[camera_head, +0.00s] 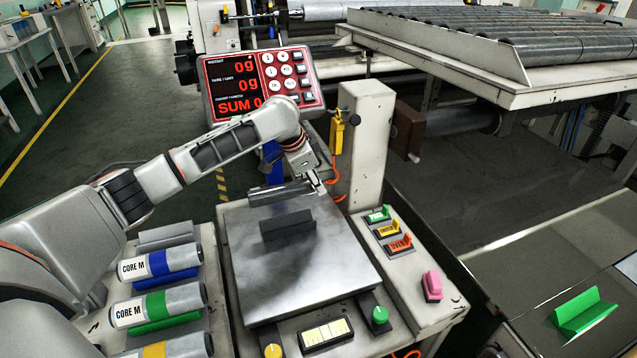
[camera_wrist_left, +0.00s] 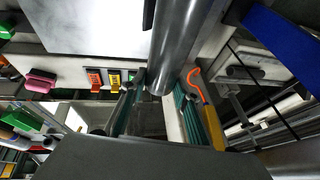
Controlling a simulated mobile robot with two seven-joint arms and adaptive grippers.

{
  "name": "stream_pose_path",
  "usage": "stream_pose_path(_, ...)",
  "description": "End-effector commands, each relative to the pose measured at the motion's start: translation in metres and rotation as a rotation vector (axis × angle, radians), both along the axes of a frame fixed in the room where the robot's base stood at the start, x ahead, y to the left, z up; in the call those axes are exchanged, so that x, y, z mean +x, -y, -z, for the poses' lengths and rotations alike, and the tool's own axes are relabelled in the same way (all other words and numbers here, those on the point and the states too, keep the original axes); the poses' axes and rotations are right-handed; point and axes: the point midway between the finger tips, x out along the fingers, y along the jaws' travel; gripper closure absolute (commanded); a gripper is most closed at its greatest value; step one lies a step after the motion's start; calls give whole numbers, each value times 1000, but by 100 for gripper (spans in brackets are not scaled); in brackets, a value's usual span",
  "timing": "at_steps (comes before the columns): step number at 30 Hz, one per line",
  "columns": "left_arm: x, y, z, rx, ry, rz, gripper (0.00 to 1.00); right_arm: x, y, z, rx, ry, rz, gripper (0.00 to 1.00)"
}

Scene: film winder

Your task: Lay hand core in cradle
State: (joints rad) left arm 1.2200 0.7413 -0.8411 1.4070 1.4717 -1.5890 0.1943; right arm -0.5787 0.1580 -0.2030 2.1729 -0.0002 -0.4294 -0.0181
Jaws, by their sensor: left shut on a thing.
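My left gripper (camera_head: 316,184) is at the back edge of the scale's steel plate (camera_head: 335,272), shut on a grey tube-shaped core (camera_head: 280,193). In the left wrist view the core (camera_wrist_left: 178,45) is a smooth grey cylinder with one end at the fingertips (camera_wrist_left: 160,88). In the head view it is held crosswise behind a dark grey cradle (camera_head: 288,224), apart from it in the picture; its height above the plate is unclear. The dark cradle stands empty on the plate. A green V-shaped cradle (camera_head: 585,310) stands empty on the right table. My right gripper is not in view.
A rack on the left holds CORE M tubes with blue (camera_head: 158,264), green (camera_head: 156,304) and yellow (camera_head: 155,350) bands. A red-lit scale display (camera_head: 235,85) and a pale post (camera_head: 366,145) stand near the gripper. Buttons and knobs line the plate's right and front.

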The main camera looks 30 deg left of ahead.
Motion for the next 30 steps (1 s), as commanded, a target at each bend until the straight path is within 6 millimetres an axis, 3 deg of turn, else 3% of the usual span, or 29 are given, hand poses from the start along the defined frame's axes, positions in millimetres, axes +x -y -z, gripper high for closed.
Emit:
stream_pose_path(5, 4, -3, 8, 1, -1, 13, 92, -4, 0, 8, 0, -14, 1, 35)
stream_pose_path(12, 2, -3, 43, 2, -12, 13, 92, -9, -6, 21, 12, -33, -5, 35)
stream_pose_path(15, 1, -3, 57, 2, -13, 13, 92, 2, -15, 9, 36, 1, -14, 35)
stream_pose_path(24, 1, -3, 93, 3, -13, 13, 92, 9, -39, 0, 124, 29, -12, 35)
stream_pose_path(30, 4, -3, 95, 1, 2, 10, 92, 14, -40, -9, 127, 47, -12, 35)
